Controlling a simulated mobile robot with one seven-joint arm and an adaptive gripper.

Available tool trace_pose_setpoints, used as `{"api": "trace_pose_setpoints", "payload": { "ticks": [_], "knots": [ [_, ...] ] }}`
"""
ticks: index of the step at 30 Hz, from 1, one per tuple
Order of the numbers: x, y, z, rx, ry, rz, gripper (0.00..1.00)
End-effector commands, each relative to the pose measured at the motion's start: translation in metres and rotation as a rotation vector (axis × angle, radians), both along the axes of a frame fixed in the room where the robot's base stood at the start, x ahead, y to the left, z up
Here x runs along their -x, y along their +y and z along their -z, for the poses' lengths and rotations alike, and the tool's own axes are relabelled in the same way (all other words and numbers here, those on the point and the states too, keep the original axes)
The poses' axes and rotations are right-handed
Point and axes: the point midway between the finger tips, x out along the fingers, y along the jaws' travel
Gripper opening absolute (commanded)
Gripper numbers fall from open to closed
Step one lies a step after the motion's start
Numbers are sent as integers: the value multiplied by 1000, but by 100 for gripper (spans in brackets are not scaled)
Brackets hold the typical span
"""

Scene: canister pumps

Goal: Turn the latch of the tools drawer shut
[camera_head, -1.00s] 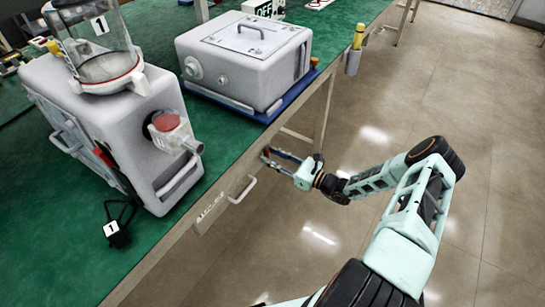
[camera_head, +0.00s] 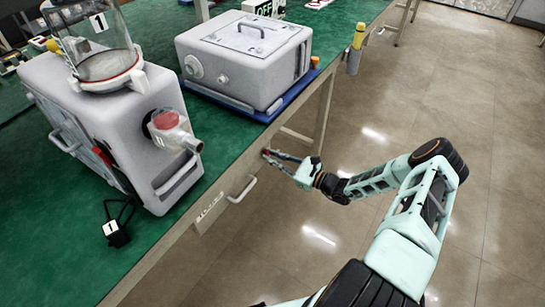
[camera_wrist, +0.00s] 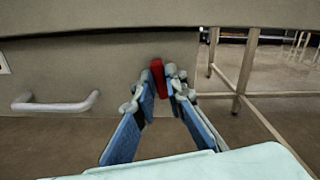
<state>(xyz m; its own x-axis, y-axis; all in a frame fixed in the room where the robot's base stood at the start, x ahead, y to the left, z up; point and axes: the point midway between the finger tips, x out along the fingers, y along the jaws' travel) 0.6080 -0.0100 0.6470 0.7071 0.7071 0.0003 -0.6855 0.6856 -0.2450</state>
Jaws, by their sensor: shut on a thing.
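The tools drawer front (camera_wrist: 90,65) sits under the green bench top, with a grey bar handle (camera_wrist: 55,104) at its left in the wrist view. The handle (camera_head: 242,189) also shows in the head view. A small red latch (camera_wrist: 157,76) stands nearly upright at the right part of the drawer front. My gripper (camera_wrist: 166,82) is shut on the red latch, its blue-padded fingers on either side of it. In the head view my gripper (camera_head: 268,154) reaches the drawer front just right of the handle. The latch's lower end is partly hidden by the fingers.
A grey canister pump (camera_head: 130,125) and a grey box unit (camera_head: 245,60) on a blue tray stand on the green bench (camera_head: 150,245). A bench leg (camera_wrist: 246,70) stands right of the drawer. The floor in front is open.

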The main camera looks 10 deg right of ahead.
Motion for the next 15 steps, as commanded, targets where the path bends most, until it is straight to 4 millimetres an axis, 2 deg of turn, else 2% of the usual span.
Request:
{"api": "trace_pose_setpoints", "payload": {
  "ticks": [15],
  "knots": [
    [2, 1, 2, 345, -344, 0, 0]
  ]
}}
